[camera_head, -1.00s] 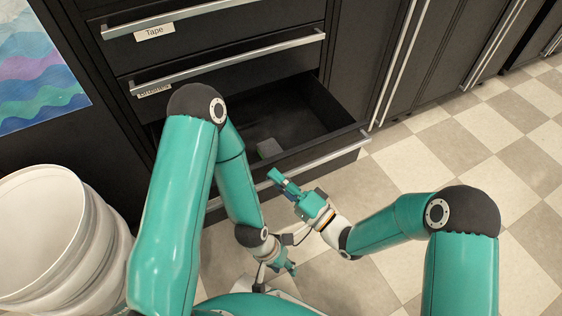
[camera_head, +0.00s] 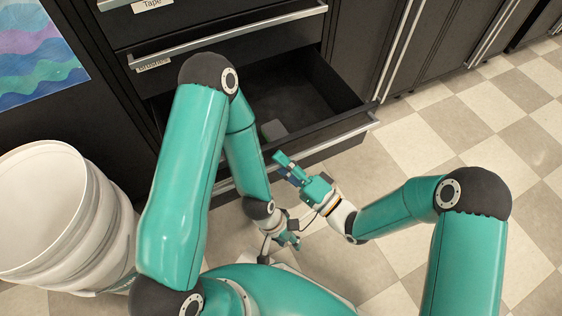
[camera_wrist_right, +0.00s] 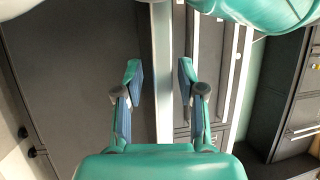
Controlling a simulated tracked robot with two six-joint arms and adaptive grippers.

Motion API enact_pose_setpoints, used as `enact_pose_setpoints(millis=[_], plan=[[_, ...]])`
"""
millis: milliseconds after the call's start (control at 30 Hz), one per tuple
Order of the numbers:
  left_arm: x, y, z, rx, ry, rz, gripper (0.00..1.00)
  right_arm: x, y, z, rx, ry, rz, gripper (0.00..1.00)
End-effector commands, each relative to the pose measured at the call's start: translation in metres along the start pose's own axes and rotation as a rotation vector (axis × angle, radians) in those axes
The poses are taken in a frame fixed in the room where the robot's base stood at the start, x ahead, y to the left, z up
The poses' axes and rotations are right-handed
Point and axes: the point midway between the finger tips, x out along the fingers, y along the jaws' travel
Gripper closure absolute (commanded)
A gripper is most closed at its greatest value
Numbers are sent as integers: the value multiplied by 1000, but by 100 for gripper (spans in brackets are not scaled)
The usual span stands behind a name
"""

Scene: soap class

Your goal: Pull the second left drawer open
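The black cabinet has a stack of drawers with metal bar handles. The top drawer with the "Tape" label (camera_head: 152,4) and the drawer below it (camera_head: 240,40) look shut. The drawer under those (camera_head: 330,140) stands pulled out, with a small grey block (camera_head: 273,130) inside. My right gripper (camera_head: 278,162) is at this open drawer's front, by its handle (camera_head: 345,134). In the right wrist view my right gripper (camera_wrist_right: 160,80) is open, and a pale bar (camera_wrist_right: 163,110) runs between its fingers, apparently touching neither. My left gripper (camera_head: 292,242) hangs low near the floor; its fingers are too small to judge.
White stacked buckets (camera_head: 105,240) stand on the left beside the cabinet. Tall cabinets with long vertical handles (camera_head: 405,45) are to the right of the drawers. The checkered tile floor (camera_head: 420,140) is clear on the right.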

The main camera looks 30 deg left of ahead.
Motion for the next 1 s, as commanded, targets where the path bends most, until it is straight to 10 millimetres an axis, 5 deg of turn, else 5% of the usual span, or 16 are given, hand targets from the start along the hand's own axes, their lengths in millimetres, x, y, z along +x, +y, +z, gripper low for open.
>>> enact_pose_setpoints(millis=[267, 700, 1000], plan=[[-1, 0, 0, 0, 0, 0, 60, -11, 0, -2, 0, 5, -1, 61], [-1, 0, 0, 0, 0, 0, 60, -92, 1, -2, 2, 5, 0, 61], [-1, 0, 0, 0, 0, 0, 60, -119, 1, 0, 2, 0, 0, 61]])
